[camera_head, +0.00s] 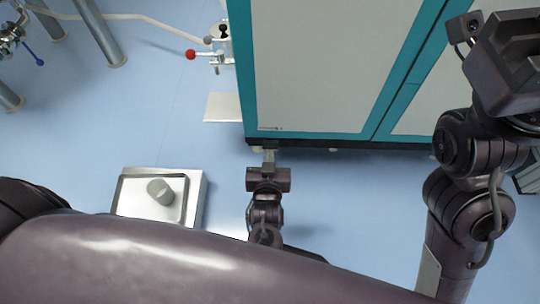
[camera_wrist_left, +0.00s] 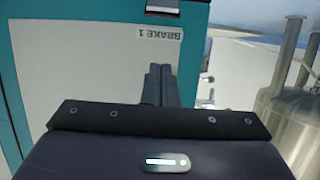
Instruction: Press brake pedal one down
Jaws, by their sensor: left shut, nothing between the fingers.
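A cabinet with teal edges and pale panels (camera_head: 325,60) stands ahead of me. In the left wrist view, its panel carries a "BRAKE 1" label (camera_wrist_left: 158,33), seen upside down. My left gripper (camera_head: 268,156) is low by the cabinet's dark bottom edge, its fingers pointing at it. In the left wrist view its two fingers (camera_wrist_left: 159,85) are together with nothing between them. I cannot make out brake pedal one; the fingers and cabinet edge may hide it. I cannot tell whether the fingers touch anything. My right arm is at the right; its gripper (camera_head: 510,60) shows no clear fingertips.
A steel box (camera_head: 198,195) with a grey cylinder (camera_head: 160,191) on top stands on the blue floor at the left. A valve with a red knob (camera_head: 191,54) is beside the cabinet. A steel tank (camera_wrist_left: 285,105) shows in the left wrist view.

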